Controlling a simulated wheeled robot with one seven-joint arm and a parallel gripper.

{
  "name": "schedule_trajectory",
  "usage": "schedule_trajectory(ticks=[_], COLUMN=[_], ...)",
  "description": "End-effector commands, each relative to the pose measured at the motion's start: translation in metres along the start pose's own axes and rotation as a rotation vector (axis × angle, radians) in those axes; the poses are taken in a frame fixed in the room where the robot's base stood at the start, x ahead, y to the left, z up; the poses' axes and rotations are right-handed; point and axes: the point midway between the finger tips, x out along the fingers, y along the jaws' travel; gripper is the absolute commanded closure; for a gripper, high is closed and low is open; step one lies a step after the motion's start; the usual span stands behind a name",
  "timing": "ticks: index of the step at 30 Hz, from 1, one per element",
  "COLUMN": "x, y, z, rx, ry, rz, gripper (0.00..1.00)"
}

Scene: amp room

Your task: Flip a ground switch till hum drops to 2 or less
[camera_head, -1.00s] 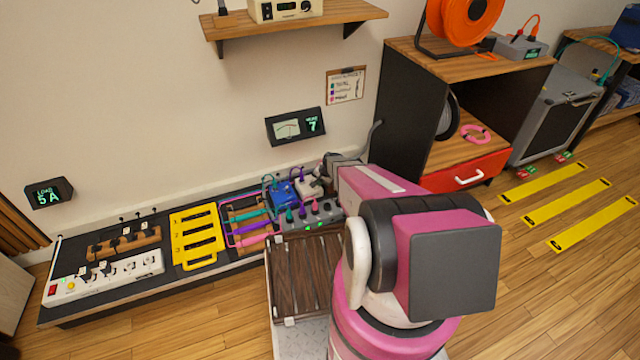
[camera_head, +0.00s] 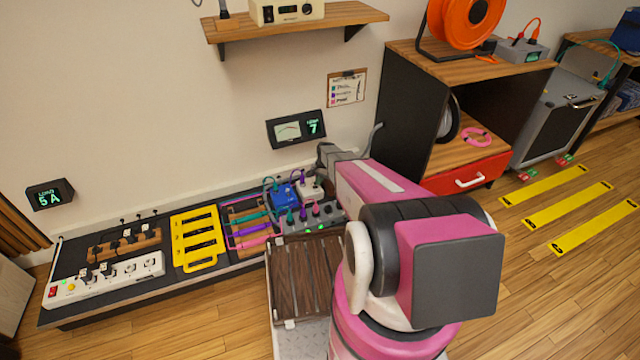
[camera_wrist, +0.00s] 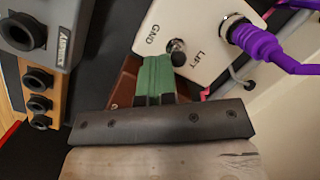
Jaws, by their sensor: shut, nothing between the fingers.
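The white ground-switch box (camera_wrist: 200,25) fills the top middle of the wrist view, marked GND on the left and LIFT on the right. Its small black-tipped toggle switch (camera_wrist: 178,57) stands between the two labels; I cannot tell which side it is set to. My gripper (camera_wrist: 156,68) is shut and empty, with its green fingertips just left of the toggle, very close to it; contact is unclear. In the head view the white box (camera_head: 311,190) sits beside a blue box (camera_head: 284,196), and my fingertips are hidden. The hum meter (camera_head: 296,129) on the wall reads 7.
A purple plug (camera_wrist: 255,43) and its cable leave the white box on the right. A grey box with round jacks (camera_wrist: 40,30) is at the upper left. Several coloured cables (camera_head: 250,228) cross the low bench. A load display (camera_head: 50,194) reads 5 A.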

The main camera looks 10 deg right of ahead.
Motion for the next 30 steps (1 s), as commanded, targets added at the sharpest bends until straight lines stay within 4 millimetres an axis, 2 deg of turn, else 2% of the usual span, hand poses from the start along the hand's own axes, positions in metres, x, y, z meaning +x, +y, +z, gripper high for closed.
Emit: schedule_trajectory(ticks=[10,20,30], x=[-0.001,-0.004,-0.017], y=[-0.009,-0.007,-0.009], z=[-0.007,-0.005,-0.002], rx=[0.039,0.038,0.038], ry=[-0.124,-0.119,-0.118], rz=[0.138,0.133,0.132], gripper=[1.0,1.0,1.0])
